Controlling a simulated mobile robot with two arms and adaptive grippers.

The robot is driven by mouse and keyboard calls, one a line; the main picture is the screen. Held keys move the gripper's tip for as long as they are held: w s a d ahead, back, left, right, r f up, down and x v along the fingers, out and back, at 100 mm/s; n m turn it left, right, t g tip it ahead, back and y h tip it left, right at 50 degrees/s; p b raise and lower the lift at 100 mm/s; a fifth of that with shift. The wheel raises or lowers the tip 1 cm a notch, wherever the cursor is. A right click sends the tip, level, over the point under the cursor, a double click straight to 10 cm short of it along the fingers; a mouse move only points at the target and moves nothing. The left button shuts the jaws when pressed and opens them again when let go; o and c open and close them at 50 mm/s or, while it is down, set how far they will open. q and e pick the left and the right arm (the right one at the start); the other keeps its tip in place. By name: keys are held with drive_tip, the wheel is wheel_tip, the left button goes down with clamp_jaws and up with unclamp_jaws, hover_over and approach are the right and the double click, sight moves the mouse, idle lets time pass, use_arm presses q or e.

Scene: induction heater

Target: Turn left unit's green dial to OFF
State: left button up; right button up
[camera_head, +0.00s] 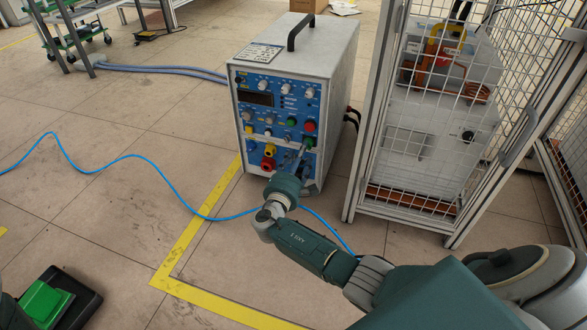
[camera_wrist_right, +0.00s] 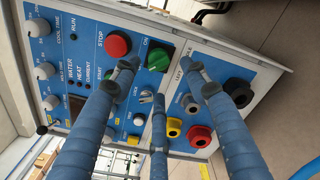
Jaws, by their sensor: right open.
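The left unit (camera_head: 320,60) is a grey box with a blue control panel (camera_head: 262,82). Its green dial (camera_head: 308,142) is low on the panel's right side. In the wrist view the green dial (camera_wrist_right: 158,56) shows beside an "ON" label; I cannot tell its exact pointer angle. My right gripper (camera_head: 297,158) is in front of the panel. In the wrist view its fingers (camera_wrist_right: 160,78) are spread, with two tips on either side of the dial and the third below it. Nothing is held, and I cannot tell whether a tip touches. My left gripper is not in view.
A red STOP button (camera_wrist_right: 118,43) is close to one fingertip. Black (camera_wrist_right: 238,92) and red (camera_wrist_right: 200,136) connectors lie near the fingers. A mesh cage (camera_head: 440,120) with another unit stands close on the right. A blue cable (camera_head: 120,158) crosses the floor.

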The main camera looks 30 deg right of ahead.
drive_tip(key=v, duration=0.8)
drive_tip(key=shift+a, duration=0.2)
